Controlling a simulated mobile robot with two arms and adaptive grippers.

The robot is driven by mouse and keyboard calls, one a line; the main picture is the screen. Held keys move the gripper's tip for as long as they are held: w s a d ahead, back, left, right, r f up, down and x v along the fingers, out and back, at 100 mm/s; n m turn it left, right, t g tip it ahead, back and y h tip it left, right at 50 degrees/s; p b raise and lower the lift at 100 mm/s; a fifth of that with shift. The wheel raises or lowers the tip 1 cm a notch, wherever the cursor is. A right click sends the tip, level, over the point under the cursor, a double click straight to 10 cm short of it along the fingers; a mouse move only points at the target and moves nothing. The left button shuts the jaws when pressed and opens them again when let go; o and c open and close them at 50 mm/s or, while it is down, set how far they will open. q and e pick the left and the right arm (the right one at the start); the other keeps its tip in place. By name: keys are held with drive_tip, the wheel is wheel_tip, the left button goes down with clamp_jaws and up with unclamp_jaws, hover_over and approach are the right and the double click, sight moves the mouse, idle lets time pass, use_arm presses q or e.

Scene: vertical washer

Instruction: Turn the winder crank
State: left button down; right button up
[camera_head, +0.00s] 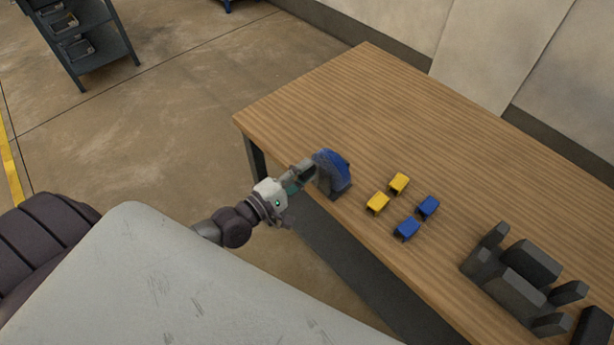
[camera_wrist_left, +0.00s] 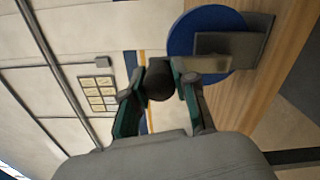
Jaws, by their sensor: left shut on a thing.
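The winder stands at the near edge of the wooden table, with a blue disc (camera_head: 333,165) and a dark grey stand (camera_head: 338,187). In the left wrist view its blue disc (camera_wrist_left: 205,28) is at the upper right, partly covered by a grey crank arm or bracket (camera_wrist_left: 228,48). My left gripper (camera_head: 301,174) reaches the winder from the left. In the left wrist view its green-padded fingers are closed on a dark round crank knob (camera_wrist_left: 159,80). In the head view the knob is hidden by the fingers. My right gripper is not in view.
Two yellow blocks (camera_head: 399,183) and two blue blocks (camera_head: 428,207) lie right of the winder on the table (camera_head: 400,110). A dark grey rack (camera_head: 515,285) stands farther right. The table's back is clear. A shelf unit (camera_head: 85,45) stands at the upper left.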

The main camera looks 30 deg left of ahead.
use_arm(q)
drive_tip(key=shift+w+a, duration=0.1)
drive_tip(key=shift+a, duration=0.15)
idle(0.3)
drive_tip(key=c, duration=0.9)
unclamp_jaws()
drive_tip(key=v, duration=1.2)
